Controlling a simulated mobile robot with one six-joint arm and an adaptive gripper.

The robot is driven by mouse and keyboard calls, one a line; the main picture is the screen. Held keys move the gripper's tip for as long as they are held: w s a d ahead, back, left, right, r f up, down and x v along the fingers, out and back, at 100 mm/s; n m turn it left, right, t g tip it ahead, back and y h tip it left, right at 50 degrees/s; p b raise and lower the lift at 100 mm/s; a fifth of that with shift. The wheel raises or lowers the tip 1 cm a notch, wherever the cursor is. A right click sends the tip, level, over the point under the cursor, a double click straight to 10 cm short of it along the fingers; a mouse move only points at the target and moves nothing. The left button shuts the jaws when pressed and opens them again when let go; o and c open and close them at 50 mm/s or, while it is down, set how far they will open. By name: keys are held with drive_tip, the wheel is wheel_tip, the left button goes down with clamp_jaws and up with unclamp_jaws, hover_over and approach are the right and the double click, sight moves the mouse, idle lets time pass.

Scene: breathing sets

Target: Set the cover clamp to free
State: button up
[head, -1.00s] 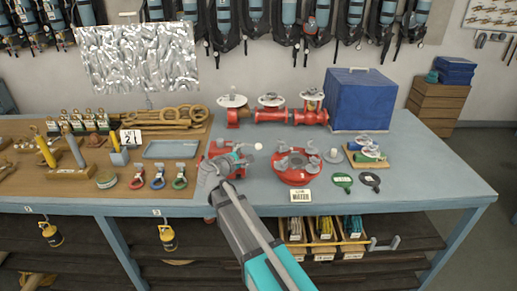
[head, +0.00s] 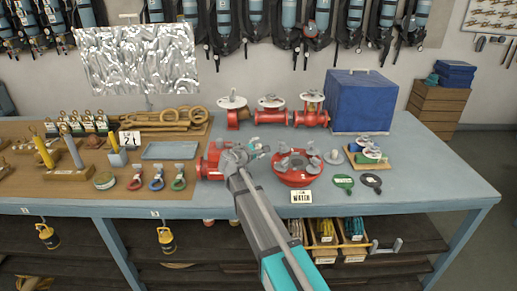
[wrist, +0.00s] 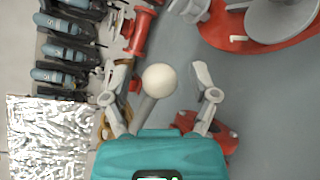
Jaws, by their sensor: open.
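A white ball knob (wrist: 160,79) on a grey rod shows in the wrist view. It lies between the spread fingers of my gripper (wrist: 162,88), which is open; I cannot tell whether either finger touches it. In the head view my gripper (head: 262,151) is over the bench between two red fittings, and the knob cannot be made out. The left red fitting (head: 208,163) is partly behind my arm. The right, round red fitting (head: 293,178) has grey clamp parts on top. I cannot tell which part is the cover clamp.
A small label sign (head: 300,198) stands in front of the round fitting. Red valves with white handwheels (head: 271,116) and a blue box (head: 358,100) stand behind. The bench's right end is clear.

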clamp_jaws()
idle(0.3)
drive_tip(key=shift+d+h, duration=0.2)
drive_tip(key=shift+h, duration=0.1)
